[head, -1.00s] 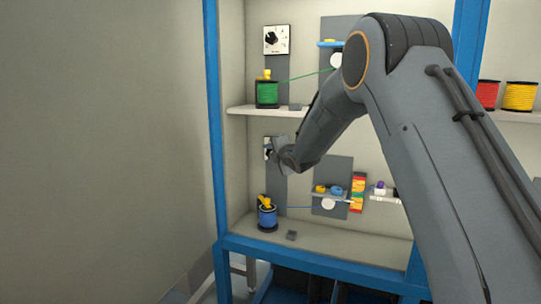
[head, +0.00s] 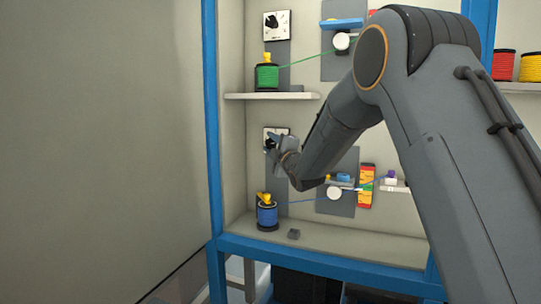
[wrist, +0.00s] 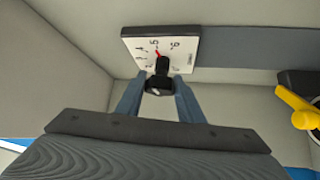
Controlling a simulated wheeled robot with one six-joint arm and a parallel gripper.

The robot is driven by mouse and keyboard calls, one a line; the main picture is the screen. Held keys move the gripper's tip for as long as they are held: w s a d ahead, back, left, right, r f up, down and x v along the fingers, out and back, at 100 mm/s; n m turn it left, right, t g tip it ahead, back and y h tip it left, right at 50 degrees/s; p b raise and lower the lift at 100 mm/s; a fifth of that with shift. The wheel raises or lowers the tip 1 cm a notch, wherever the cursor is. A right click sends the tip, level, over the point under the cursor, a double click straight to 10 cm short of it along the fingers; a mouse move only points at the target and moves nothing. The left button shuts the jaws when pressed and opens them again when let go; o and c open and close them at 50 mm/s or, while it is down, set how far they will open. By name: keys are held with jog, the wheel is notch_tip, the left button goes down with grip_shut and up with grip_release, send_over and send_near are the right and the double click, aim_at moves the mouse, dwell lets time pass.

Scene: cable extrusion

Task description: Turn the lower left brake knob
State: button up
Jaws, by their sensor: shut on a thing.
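The lower left brake knob (wrist: 160,76) is black and sits on a white dial plate (wrist: 185,45) with numbers and a red mark, seen in the wrist view. My gripper (wrist: 158,95) is shut on the knob, with one finger on each side of it. In the head view the dial plate (head: 283,131) shows on the grey panel above the blue spool, and my gripper (head: 274,147) covers part of it. The knob itself is mostly hidden there.
Below is a blue spool (head: 267,214) with a yellow top. Above, a green spool (head: 266,76) stands on a white shelf (head: 270,96) under the upper dial (head: 277,25). A blue frame post (head: 212,150) is close on the left. A small grey block (head: 293,234) lies on the lower ledge.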

jog(key=shift+m+t+b, duration=0.4)
jog(key=shift+m+b, duration=0.1)
jog(key=shift+b, duration=0.25)
jog(key=o, duration=1)
jog(key=v, duration=0.7)
jog(key=shift+s+d+b, duration=0.15)
jog(key=shift+s+b, duration=0.2)
jog(key=shift+f, duration=0.2)
